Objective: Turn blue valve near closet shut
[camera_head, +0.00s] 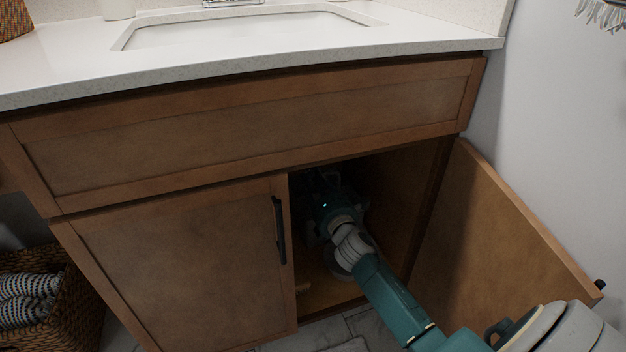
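My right arm reaches from the lower right into the open right half of the wooden cabinet (380,285) under the sink. My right gripper (322,185) is inside it, in deep shadow toward the back. The wrist and the dark cabinet hide its fingers, so I cannot tell whether it is open, shut or touching anything. I cannot make out a blue valve; the dark area around the gripper is too dim. My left gripper is not in view.
The right cabinet door (500,240) stands swung open toward the right wall. The left door (180,265) is closed and has a black handle (279,230). A white countertop (260,62) with a sink (235,28) lies above. A wicker basket (70,315) with towels stands at lower left.

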